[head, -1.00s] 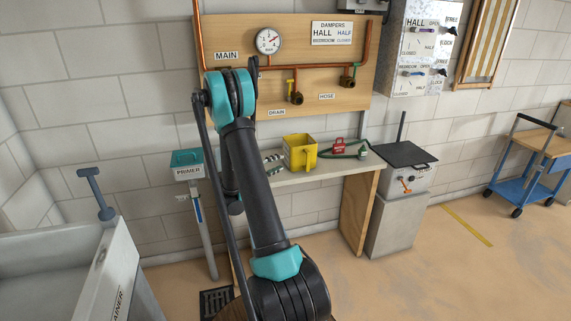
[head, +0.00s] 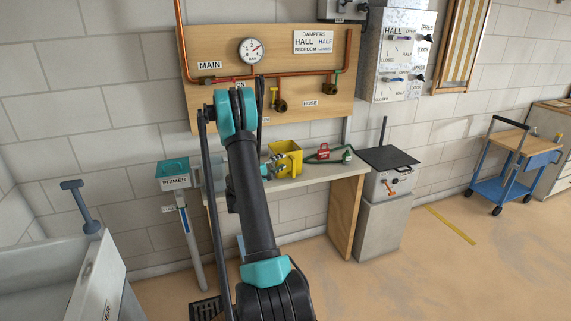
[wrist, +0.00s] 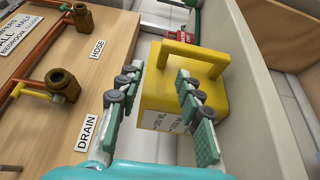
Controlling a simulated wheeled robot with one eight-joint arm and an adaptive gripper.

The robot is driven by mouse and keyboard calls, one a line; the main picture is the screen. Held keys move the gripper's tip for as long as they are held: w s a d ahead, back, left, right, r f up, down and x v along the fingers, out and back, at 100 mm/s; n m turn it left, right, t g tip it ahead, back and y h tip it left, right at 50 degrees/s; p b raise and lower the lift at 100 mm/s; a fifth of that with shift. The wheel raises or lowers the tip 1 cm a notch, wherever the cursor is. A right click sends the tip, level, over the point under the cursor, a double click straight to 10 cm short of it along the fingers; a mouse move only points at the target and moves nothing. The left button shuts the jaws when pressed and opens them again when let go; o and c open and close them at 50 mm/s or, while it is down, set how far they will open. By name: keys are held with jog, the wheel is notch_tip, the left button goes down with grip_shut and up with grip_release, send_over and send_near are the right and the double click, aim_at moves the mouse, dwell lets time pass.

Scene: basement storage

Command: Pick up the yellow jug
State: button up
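The yellow jug (head: 288,148) stands on the bench below the pipe board. In the wrist view the jug (wrist: 172,105) appears tilted, with its handle (wrist: 192,58) toward the top of the picture and dark print on its side. My gripper (wrist: 158,72) is open. Its left finger lies beside the jug's left edge, and its right finger overlaps the jug's face. I cannot tell whether either finger touches it. In the head view my gripper (head: 273,164) is at the jug's left side, partly hidden by my arm.
The bench (head: 315,177) also holds a red item (head: 322,151) and a green hose (head: 335,156) right of the jug. The pipe board (head: 300,60) with valves rises behind. A grey box (head: 388,180) stands to the right, a teal-topped primer post (head: 173,172) to the left.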

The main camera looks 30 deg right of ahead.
aim_at(290, 158)
jog(key=shift+x, duration=2.65)
jog(key=shift+s+f, duration=0.15)
grip_shut()
